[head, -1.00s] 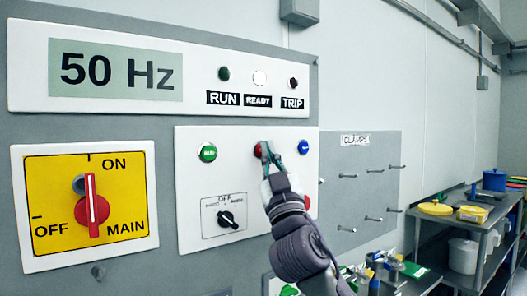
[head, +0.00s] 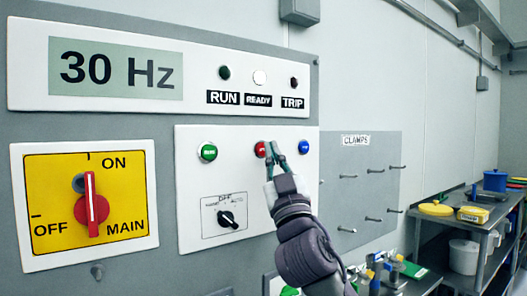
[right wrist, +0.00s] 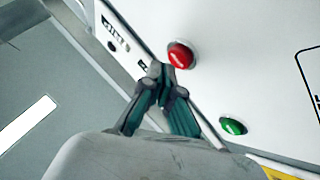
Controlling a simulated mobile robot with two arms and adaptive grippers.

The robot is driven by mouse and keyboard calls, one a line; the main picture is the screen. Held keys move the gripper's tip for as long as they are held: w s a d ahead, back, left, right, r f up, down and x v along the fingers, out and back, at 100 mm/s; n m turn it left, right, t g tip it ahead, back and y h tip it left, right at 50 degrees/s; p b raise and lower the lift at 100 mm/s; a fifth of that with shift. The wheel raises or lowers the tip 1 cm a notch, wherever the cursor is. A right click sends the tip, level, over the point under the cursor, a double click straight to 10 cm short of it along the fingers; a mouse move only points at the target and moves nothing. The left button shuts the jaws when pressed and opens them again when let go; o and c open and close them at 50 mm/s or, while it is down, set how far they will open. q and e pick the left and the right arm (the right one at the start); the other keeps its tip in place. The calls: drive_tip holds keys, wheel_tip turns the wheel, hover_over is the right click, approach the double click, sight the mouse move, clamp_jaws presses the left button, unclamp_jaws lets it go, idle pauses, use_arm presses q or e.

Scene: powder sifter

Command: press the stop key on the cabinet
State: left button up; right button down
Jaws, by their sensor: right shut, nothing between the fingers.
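The red stop key (head: 260,149) sits on the white lower panel of the cabinet, between a green key (head: 208,152) and a blue key (head: 304,147). My right gripper (head: 272,150) is shut and empty, its tips just right of the red key in the head view. In the right wrist view, the red key (right wrist: 180,54) shows whole beyond the shut fingertips (right wrist: 160,75), and a gap seems to lie between them. The green key (right wrist: 233,126) is lower right there. My left gripper is not in view.
The display (head: 115,70) reads 30 Hz. The READY lamp (head: 259,77) looks white; the RUN lamp (head: 224,73) is dark green. A yellow main switch (head: 88,205) is at left, a small selector (head: 228,219) below the keys. A clamp board (head: 360,190) and shelf (head: 490,225) stand at right.

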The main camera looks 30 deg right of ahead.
drive_tip(key=shift+s, duration=0.15)
drive_tip(key=shift+s+d, duration=0.2)
drive_tip(key=shift+s, duration=2.2)
